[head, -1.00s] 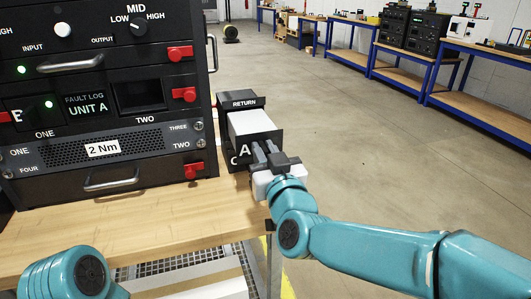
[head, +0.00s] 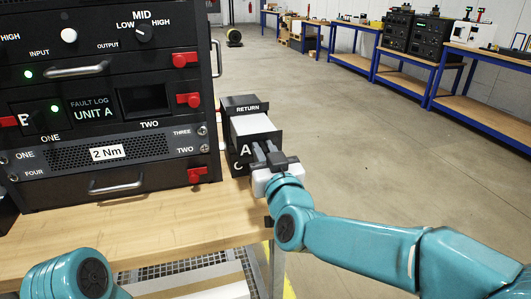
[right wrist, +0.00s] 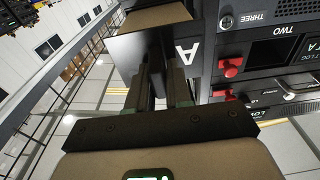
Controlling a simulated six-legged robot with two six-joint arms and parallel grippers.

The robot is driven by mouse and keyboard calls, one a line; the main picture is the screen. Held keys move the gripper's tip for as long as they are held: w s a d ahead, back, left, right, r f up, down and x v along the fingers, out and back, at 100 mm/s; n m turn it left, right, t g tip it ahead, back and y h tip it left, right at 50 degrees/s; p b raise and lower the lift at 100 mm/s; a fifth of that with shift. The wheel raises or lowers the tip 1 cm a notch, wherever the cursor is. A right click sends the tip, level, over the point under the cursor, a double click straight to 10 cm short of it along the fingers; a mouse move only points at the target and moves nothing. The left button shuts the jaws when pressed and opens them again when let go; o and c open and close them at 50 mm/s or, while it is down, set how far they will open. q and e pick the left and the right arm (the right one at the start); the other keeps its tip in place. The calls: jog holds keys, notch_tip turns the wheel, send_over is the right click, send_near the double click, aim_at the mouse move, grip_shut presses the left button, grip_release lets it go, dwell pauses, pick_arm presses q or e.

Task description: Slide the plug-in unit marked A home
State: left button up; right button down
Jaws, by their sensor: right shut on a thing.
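The plug-in unit marked A (head: 253,125) is a dark box with a pale top, in the black holder labelled RETURN (head: 243,104) to the right of the rack (head: 110,188). My right gripper (head: 268,158) is shut on the front of the unit. In the right wrist view the fingers (right wrist: 163,88) grip the unit's front beside the letter A (right wrist: 186,51). The rack's slot TWO (head: 144,99) is an empty dark opening. Slot ONE holds another unit (head: 38,118). My left gripper is out of the head view.
Red latches (head: 188,100) stick out on the rack's right side. A handled drawer (head: 115,187) is at the rack's bottom. The wooden bench (head: 130,232) is clear in front of the rack. Blue-framed benches (head: 480,105) stand far off; the floor between is open.

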aim_at(258, 139)
jog(key=shift+p+x, duration=0.75)
jog(key=shift+x, duration=1.85)
jog(key=shift+f+p+x, duration=0.2)
jog(key=shift+p+x, duration=1.15)
jog(key=shift+x, duration=1.35)
jog(key=c, duration=1)
grip_release()
jog(key=shift+o, duration=0.2)
jog(key=shift+f, duration=0.3)
jog(key=shift+s+d, duration=0.15)
jog(key=shift+s, duration=0.3)
jog(key=b+v, duration=0.3)
jog(key=v, duration=1.2)
jog(key=shift+s, duration=0.15)
jog(key=shift+d, duration=0.15)
